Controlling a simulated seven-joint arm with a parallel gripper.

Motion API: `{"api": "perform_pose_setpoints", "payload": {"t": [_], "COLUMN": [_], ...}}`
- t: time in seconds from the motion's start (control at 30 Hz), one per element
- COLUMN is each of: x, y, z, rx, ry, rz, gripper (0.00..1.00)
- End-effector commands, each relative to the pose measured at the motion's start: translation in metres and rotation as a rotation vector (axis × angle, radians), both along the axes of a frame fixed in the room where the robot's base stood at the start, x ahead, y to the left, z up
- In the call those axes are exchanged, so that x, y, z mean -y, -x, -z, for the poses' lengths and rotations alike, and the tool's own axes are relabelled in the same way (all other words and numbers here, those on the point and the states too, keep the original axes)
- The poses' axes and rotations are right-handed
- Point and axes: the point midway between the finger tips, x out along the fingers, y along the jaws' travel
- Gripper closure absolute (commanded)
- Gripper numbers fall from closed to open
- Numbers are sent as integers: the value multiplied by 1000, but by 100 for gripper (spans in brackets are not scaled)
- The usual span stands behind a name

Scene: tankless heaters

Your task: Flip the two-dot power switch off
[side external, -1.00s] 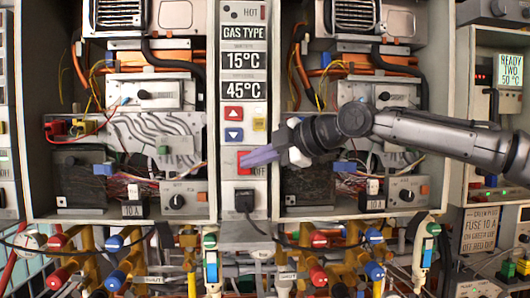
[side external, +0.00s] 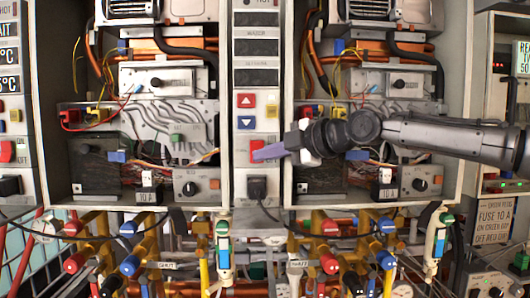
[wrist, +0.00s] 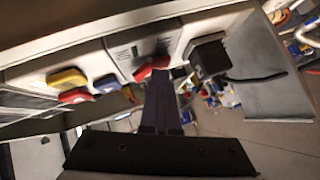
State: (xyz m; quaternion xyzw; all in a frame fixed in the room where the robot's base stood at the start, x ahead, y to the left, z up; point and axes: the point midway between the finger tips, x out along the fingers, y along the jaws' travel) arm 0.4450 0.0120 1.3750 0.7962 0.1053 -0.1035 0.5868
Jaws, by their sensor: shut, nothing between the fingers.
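The middle control panel has a red power switch (side external: 257,145), partly hidden behind my gripper in the side view. The switch also shows in the wrist view (wrist: 152,68), just beyond my fingertips. My gripper (side external: 256,156) has purple fingers. They are shut and empty, reaching left across the lower part of the switch. I cannot tell whether the tips touch it. In the wrist view my fingers (wrist: 166,85) point up at the switch's right end. The display windows (side external: 256,47) above are dark. No two-dot mark can be made out.
A black plug with a cable (side external: 257,188) sits just below the switch. Red (side external: 246,100), blue (side external: 246,123) and yellow (side external: 272,111) buttons lie above. Open heater cabinets flank the panel. Another red switch (side external: 7,151) is at far left. Pipes and valves run below.

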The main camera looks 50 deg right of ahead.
Motion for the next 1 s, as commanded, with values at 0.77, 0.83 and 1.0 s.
{"api": "perform_pose_setpoints", "payload": {"t": [0.77,0.83,1.0], "x": [-29,-29,-29], "y": [40,57,92], "z": [-2,-1,-1], "rx": [5,4,2], "ry": [0,0,0], "rz": [-2,-2,-3], "gripper": [100,100,100]}}
